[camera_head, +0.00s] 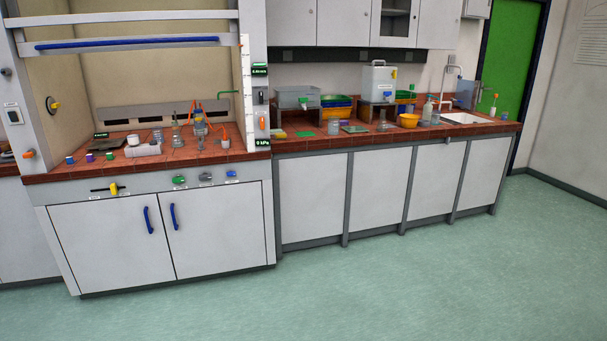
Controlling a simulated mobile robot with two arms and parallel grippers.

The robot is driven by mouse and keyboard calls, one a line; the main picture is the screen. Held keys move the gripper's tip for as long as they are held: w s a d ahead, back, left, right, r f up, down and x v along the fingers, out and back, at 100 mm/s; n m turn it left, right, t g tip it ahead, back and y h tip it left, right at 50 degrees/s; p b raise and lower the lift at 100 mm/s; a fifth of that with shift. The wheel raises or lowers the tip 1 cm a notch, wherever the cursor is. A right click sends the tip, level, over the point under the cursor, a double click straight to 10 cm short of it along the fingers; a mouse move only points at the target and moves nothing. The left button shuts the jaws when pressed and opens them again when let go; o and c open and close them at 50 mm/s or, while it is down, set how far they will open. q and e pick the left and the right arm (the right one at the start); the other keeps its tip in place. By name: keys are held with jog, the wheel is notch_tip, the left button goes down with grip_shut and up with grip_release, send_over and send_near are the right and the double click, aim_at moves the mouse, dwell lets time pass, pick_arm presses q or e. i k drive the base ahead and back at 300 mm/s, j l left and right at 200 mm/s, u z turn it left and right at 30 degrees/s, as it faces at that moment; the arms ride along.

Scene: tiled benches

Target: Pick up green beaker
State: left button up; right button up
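A small green vessel (109,155) stands on the red tiled surface of the fume hood at the left. It is the third in a row with a small blue vessel (70,159) and a small purple vessel (90,157). They are too small to tell whether they are beakers. Neither of my grippers shows in the head view.
The fume hood (130,180) has its sash raised. Inside stand a white device (142,149) and glassware. The green floor (360,290) in front is clear.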

aim_at(333, 123)
jog(key=i, duration=2.55)
